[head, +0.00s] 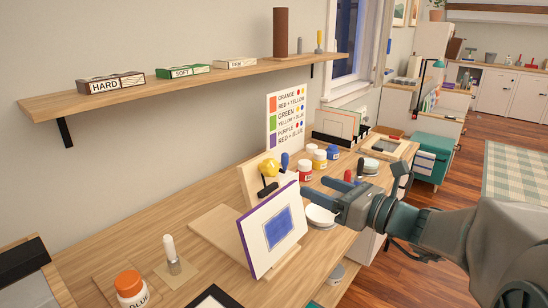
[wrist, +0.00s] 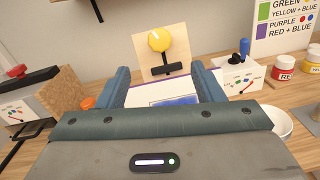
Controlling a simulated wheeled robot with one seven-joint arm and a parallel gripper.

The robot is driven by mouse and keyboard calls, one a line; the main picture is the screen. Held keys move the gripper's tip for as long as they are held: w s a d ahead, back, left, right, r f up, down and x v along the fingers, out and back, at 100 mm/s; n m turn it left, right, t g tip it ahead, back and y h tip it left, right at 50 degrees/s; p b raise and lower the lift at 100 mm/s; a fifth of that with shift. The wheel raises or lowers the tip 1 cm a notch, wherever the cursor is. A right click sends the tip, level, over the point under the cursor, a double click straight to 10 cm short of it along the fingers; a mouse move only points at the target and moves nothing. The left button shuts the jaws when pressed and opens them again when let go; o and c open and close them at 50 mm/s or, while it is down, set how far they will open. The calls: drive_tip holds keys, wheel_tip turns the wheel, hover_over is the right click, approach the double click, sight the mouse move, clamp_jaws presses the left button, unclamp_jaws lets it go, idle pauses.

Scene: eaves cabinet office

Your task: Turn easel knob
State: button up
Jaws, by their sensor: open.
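The easel is a wooden stand with an upright panel (head: 248,181) and a flat base (head: 205,226). A round yellow knob (head: 269,167) sits at the panel's top, with a black T-shaped piece (head: 267,188) below it. A white canvas (head: 258,250) with a blue square and purple edge leans in front. In the wrist view the yellow knob (wrist: 160,40) and black piece (wrist: 163,69) show ahead, beyond my fingers. My gripper (head: 305,196) is open and empty, to the right of the knob and apart from it. The canvas is partly hidden behind my gripper in the wrist view.
A white box with a blue-knobbed lever (wrist: 240,73) stands right of the easel. Paint jars (head: 305,171) and a white bowl (head: 320,215) are near my gripper. A glue bottle (head: 131,288) stands at front left. A shelf (head: 180,84) hangs above.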

sight(275, 170)
drive_tip(key=x, duration=1.3)
drive_tip(key=shift+w+a, duration=0.2)
drive_tip(key=shift+a, duration=0.05)
drive_tip(key=c, duration=1)
